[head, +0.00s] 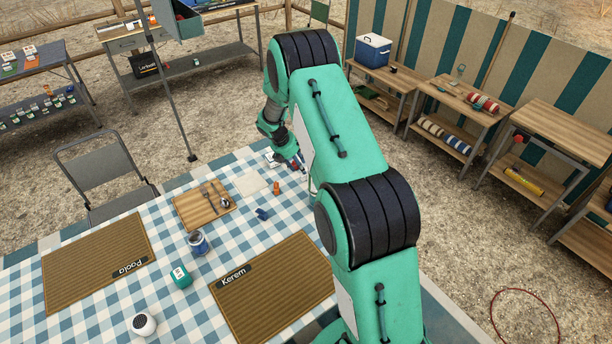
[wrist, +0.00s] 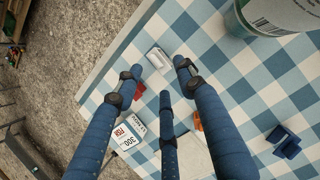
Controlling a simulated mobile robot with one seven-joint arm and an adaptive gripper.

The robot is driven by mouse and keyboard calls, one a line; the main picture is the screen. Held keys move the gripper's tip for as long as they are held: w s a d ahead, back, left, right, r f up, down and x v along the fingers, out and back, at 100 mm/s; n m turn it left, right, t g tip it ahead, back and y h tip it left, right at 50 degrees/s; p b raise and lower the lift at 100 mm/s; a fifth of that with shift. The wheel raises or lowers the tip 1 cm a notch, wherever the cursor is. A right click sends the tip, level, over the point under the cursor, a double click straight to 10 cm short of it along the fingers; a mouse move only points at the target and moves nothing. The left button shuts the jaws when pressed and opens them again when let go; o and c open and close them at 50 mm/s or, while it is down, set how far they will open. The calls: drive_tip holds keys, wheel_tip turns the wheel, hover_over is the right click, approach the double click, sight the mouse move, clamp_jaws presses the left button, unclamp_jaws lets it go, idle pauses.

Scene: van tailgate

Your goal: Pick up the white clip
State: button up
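A small white object that looks like the white clip (wrist: 157,59) lies on the blue checked tablecloth near the table edge in the wrist view. My gripper (wrist: 160,75) is open, its blue fingers spread apart, with the white clip showing in the gap between the two outer fingertips. I see no finger closed on it, and the height above it is hard to tell. In the head view my gripper (head: 290,160) is at the table's far edge, and the arm and gripper make the clip hard to make out there.
An orange clip (wrist: 197,121) and a blue clip (wrist: 284,141) lie to the right. A large container (wrist: 272,14) stands upper right. A cutting board (head: 203,206) lies nearby.

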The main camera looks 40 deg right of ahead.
sight(302, 175)
drive_tip(key=shift+a+b+x, duration=0.15)
drive_tip(key=shift+b+x, duration=0.25)
drive_tip(key=shift+x, duration=0.9)
drive_tip(key=shift+a+b+x, duration=0.1)
drive_tip(key=shift+b+x, duration=0.3)
drive_tip(key=shift+x, duration=0.9)
drive_tip(key=shift+w+f, duration=0.1)
drive_tip(key=shift+w, duration=0.05)
drive_tip(key=c, duration=0.7)
